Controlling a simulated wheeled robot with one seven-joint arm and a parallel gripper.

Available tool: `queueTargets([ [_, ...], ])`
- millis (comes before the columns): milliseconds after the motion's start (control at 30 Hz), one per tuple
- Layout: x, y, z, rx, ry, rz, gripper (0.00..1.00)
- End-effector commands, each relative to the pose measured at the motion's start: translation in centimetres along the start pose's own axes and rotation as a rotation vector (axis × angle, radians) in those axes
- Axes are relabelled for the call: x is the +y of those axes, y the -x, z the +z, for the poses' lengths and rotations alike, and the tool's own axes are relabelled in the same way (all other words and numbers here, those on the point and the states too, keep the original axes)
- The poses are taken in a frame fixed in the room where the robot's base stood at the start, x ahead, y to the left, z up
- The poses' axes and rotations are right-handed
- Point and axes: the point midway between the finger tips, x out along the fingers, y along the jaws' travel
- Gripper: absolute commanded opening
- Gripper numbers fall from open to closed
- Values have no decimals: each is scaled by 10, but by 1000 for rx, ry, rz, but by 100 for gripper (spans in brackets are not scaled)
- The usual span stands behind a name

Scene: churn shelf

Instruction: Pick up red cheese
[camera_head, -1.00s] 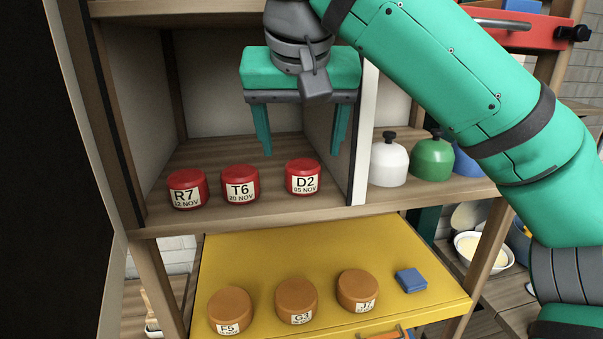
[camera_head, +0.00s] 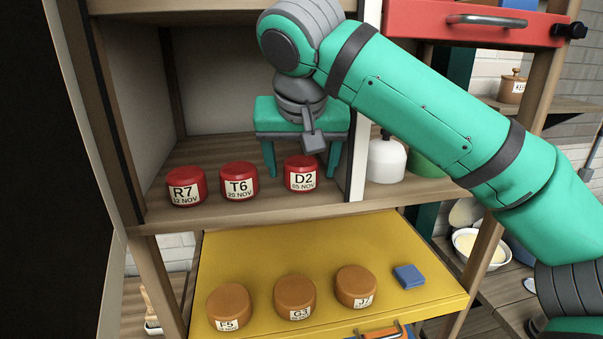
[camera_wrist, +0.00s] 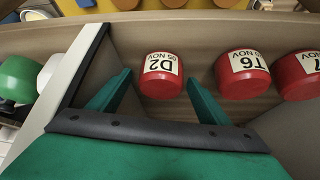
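Three red cheeses stand in a row on the wooden shelf, labelled R7 (camera_head: 186,187), T6 (camera_head: 240,182) and D2 (camera_head: 301,174). My gripper (camera_head: 302,172) is open and empty, reaching down into the compartment around the D2 cheese. In the wrist view, the D2 cheese (camera_wrist: 160,76) lies ahead of the gap between my two spread fingers, slightly left of its middle. The T6 cheese (camera_wrist: 243,75) is just beyond the right finger, and the R7 cheese (camera_wrist: 297,74) is farther right. Contact with the D2 cheese is not visible.
A dark-edged divider (camera_head: 358,150) stands close to the right of D2. White (camera_head: 386,162) and green (camera_head: 427,162) domed containers are beyond it. Below, a yellow board (camera_head: 240,257) holds three brown cheeses (camera_head: 295,292) and a blue block (camera_head: 408,277).

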Motion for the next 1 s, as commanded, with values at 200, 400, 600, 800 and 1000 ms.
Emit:
queueTargets([
  [200,0,0,0,0,1,0,23],
  [400,-1,1,0,0,1,-1,23],
  [600,-1,5,-3,1,0,-1,23],
  [800,-2,23,-15,2,0,-3,23],
  [1000,1,62,-13,3,1,-2,23],
])
